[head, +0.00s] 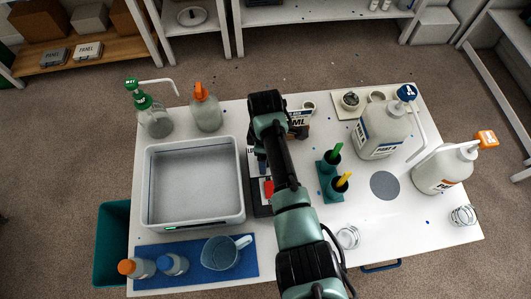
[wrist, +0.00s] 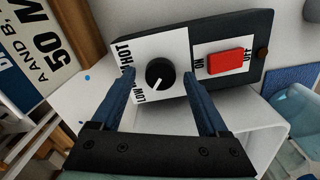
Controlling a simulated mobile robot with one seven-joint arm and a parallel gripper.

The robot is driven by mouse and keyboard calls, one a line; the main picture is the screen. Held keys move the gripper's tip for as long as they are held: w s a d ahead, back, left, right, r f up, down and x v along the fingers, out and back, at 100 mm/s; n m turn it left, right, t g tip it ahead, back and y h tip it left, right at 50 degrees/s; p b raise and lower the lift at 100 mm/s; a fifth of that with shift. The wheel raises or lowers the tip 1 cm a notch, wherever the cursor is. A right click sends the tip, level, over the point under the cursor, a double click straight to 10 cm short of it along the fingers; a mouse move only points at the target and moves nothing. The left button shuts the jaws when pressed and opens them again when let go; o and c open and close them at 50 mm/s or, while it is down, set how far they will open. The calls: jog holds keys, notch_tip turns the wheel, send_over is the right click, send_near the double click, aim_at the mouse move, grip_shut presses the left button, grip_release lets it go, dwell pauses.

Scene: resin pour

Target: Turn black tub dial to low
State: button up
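The black dial (wrist: 160,74) is a round knob on a white label plate, with a white pointer mark aimed down and slightly left in the wrist view. The words LOW and HOT stand along the plate's left side, partly behind a finger. My gripper (wrist: 159,78) is open, one blue finger on each side of the dial, with gaps between them and the knob. The dial's black control panel (wrist: 262,30) also carries a red ON/OFF switch (wrist: 225,62). In the head view, my arm hides the dial; the grey-white tub (head: 150,190) stands left of the panel.
On the white table (head: 345,270), a pump bottle (head: 206,112) stands behind the tub. A blue mat (head: 195,272) holding a jug (head: 222,252) lies in front. Large jugs (head: 384,135) stand at right, and a green holder (head: 328,170) stands just right of my arm.

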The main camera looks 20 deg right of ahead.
notch_tip(320, 180, up, 13)
dwell(0.8)
